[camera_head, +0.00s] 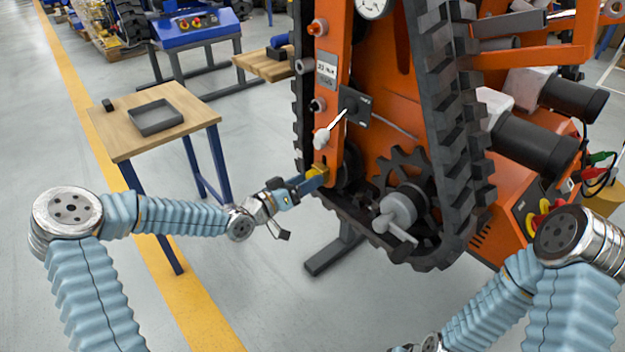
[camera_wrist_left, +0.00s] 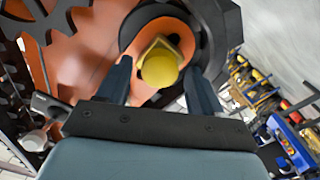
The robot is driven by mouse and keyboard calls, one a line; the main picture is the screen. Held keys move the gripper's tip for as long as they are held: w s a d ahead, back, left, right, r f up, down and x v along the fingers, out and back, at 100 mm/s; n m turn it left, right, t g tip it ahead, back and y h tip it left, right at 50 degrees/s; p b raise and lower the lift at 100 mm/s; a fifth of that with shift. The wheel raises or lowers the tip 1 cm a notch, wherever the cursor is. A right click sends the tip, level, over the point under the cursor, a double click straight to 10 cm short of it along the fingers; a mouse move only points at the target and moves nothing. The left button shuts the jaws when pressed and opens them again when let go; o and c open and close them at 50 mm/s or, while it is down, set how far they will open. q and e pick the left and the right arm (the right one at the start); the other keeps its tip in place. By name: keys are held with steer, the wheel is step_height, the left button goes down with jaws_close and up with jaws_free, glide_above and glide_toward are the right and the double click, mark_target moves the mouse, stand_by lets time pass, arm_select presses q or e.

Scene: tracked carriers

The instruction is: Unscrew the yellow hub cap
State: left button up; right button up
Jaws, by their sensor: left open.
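The yellow hub cap (camera_head: 318,171) sits low on the orange carrier frame, at the front of the track, in the head view. In the left wrist view the yellow hub cap (camera_wrist_left: 160,66) shows close up, with a squarish yellow part behind its round end. My left gripper (camera_head: 308,183) is at the cap. In the left wrist view the fingers of my left gripper (camera_wrist_left: 158,88) are open, one on each side of the cap, with gaps visible. My right arm comes in at the lower right of the head view, but its gripper is out of frame.
The orange tracked carrier (camera_head: 400,60) fills the right side, with a black track (camera_head: 440,110) and a lever with a white knob (camera_head: 321,137) above the cap. A wooden table (camera_head: 110,122) with a grey tray (camera_head: 155,117) stands at left. The floor between is clear.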

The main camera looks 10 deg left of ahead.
arm_select(q)
steer(key=shift+c, duration=0.3)
steer(key=c, duration=0.7)
steer(key=n+p, duration=0.2)
steer(key=n, duration=0.7)
steer(key=shift+n, duration=0.4)
steer(key=n, duration=0.9)
steer(key=shift+n, duration=0.4)
